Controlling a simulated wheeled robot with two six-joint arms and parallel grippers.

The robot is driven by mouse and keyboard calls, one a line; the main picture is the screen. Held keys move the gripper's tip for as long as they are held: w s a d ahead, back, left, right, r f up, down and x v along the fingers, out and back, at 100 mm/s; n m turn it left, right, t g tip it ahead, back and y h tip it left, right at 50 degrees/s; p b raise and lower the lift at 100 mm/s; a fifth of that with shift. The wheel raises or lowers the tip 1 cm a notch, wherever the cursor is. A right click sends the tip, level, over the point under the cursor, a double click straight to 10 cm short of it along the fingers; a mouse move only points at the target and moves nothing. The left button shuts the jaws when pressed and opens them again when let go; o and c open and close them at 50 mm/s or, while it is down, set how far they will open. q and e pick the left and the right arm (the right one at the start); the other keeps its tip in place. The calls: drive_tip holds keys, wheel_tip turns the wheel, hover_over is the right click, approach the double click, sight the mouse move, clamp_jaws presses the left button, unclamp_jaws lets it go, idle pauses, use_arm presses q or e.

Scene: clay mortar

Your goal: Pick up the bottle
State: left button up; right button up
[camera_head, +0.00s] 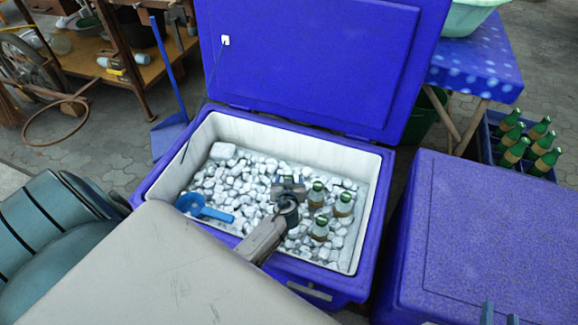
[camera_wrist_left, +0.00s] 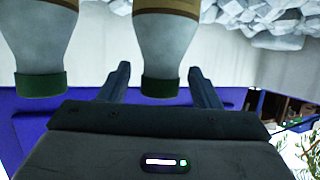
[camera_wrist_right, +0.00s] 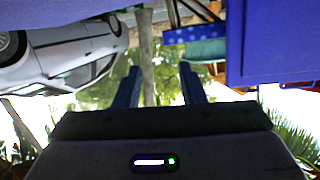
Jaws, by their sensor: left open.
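Three bottles with green caps stand in the ice of the open blue cooler (camera_head: 375,215): a back one (camera_head: 316,197), a right one (camera_head: 343,207) and a front one (camera_head: 320,231). My left gripper (camera_head: 288,186) is over the ice, just left of them. In the left wrist view it is open (camera_wrist_left: 160,82), with the green cap and neck of one bottle (camera_wrist_left: 166,50) showing between its fingers; whether they touch is unclear. Another bottle (camera_wrist_left: 36,45) is at the left there. My right gripper (camera_head: 500,318) is open and empty (camera_wrist_right: 160,82), at the bottom right of the head view.
A blue scoop (camera_head: 204,207) lies on the ice at left. The raised lid (camera_head: 310,60) stands behind the cooler. A closed blue cooler (camera_head: 480,235) is at right, with a crate of several green bottles (camera_head: 515,150) behind. A grey surface (camera_head: 150,270) fills the lower left.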

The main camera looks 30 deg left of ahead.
use_arm(q)
clamp_jaws()
drive_tip(key=shift+r, duration=0.1)
